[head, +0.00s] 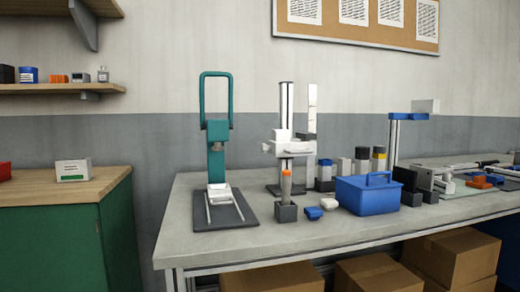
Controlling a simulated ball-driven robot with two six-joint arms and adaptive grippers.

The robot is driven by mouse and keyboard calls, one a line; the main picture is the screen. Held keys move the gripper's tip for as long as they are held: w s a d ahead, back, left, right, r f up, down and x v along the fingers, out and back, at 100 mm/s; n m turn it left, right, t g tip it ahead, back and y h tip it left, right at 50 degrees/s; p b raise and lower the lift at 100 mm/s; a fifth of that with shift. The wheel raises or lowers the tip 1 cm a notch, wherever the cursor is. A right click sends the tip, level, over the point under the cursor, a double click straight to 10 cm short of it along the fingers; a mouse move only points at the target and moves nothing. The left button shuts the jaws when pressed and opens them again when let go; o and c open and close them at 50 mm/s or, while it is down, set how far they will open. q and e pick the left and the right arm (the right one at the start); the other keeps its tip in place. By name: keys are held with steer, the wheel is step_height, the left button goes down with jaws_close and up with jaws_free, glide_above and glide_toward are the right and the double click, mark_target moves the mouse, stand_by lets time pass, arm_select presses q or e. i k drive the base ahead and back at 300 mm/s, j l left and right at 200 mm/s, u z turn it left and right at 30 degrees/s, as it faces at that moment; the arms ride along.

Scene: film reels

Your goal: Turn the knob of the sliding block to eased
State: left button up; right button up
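A white block (286,147) sits partway up the upright column (286,100) of a stand in the middle of the bench. It looks like the sliding block. A small pale protrusion (266,147) on its left side may be its knob; it is too small to tell its setting. A teal press-like stand (217,160) with a tall loop handle is to its left. Another stand with a blue arm (408,116) on a pale upright is to its right. Neither of my grippers is in view.
The grey bench (220,245) has clear room along its front left. A blue caddy (368,195), an orange-handled tool in a dark block (286,210) and several capped containers (362,160) stand near the column. Cardboard boxes (450,258) are below. A green cabinet (55,245) is left.

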mark_target(264, 148)
steer(key=u, duration=0.45)
steer(key=l+u, duration=0.15)
steer(key=u, duration=0.7)
steer(key=l+u, duration=0.15)
steer(key=u, duration=0.3)
steer(key=k+l+u, duration=0.25)
steer(key=l+u, duration=0.25)
steer(key=k+l+u, duration=0.35)
steer(key=l+u, duration=0.15)
steer(key=k+l+u, duration=0.45)
steer(key=i+j, duration=0.05)
steer(key=i, duration=0.05)
